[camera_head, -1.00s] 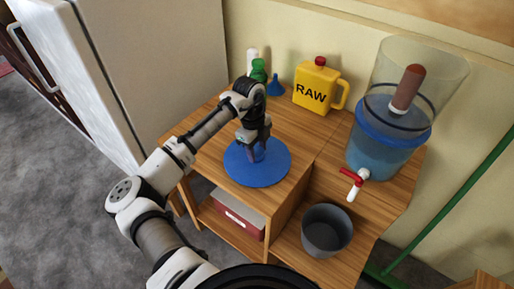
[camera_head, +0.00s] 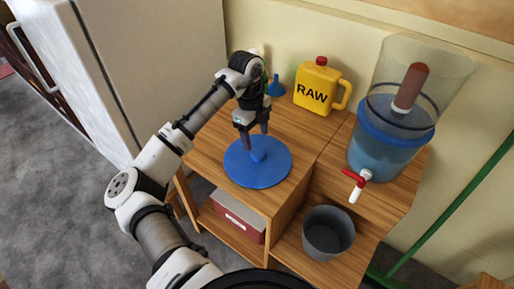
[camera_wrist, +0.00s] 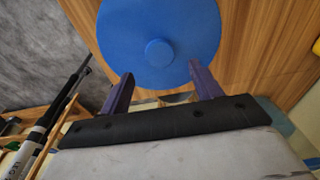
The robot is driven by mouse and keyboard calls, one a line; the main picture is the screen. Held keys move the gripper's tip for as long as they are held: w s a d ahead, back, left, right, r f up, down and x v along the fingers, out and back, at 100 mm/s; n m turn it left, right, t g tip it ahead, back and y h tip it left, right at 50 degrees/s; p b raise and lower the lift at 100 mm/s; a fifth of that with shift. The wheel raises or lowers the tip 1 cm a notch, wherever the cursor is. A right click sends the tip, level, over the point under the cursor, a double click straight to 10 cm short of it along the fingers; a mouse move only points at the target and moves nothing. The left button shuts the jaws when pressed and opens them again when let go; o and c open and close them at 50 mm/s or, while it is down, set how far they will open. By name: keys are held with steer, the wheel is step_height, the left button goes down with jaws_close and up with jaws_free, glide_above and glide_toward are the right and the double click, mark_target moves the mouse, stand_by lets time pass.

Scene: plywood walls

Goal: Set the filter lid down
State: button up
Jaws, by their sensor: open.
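The filter lid (camera_head: 270,174) is a flat blue disc with a small round knob in its middle. It lies flat on the wooden cabinet top, left of the step down. In the wrist view the lid (camera_wrist: 160,18) fills the top middle, with its knob facing me. My gripper (camera_head: 256,142) is above the lid, fingers pointing down near the knob. In the wrist view my gripper (camera_wrist: 159,82) has its two fingers wide apart with nothing between them, apart from the knob.
A yellow RAW jug (camera_head: 318,87) and a blue funnel (camera_head: 275,87) stand behind the lid. The clear and blue filter container (camera_head: 388,140), open on top, stands right, with a red-handled tap. A dark grey bucket (camera_head: 328,235) sits lower right. A white fridge (camera_head: 150,70) is left.

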mark_target(254, 150)
steer(key=r, duration=0.6)
steer(key=shift+w+a+b, duration=0.2)
steer(key=shift+a+b, duration=0.1)
steer(key=shift+b, duration=0.1)
